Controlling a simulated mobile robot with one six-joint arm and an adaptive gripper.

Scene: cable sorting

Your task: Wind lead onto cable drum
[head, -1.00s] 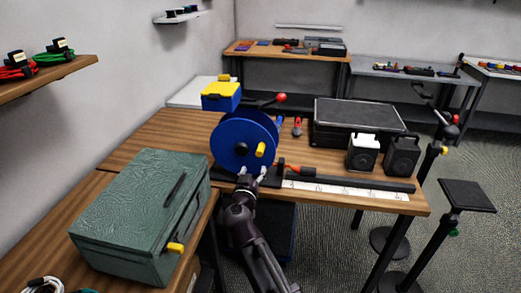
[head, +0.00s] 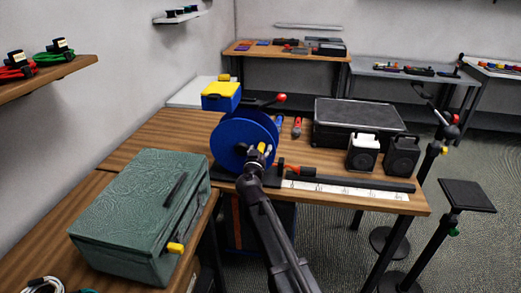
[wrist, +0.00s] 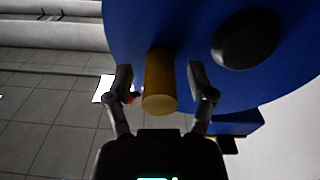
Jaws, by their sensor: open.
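The blue cable drum (head: 231,150) stands upright on a dark base on the wooden bench. Its yellow crank handle (head: 262,147) sticks out from the front face, right of the dark hub; the handle also shows in the wrist view (wrist: 159,92). My gripper (head: 261,158) is at the handle. In the wrist view its open fingers (wrist: 158,75) stand on either side of the handle, with a gap on both sides. An orange piece (head: 288,168) joined to a dark bar lies right of the drum; I cannot tell whether it is the lead.
A green case (head: 135,215) stands at the left front, with a yellow latch. A black case (head: 355,120) and two speaker-like boxes (head: 402,154) stand at the right. A white ruler strip (head: 345,191) lies along the front edge. A yellow-and-blue box (head: 221,97) sits behind the drum.

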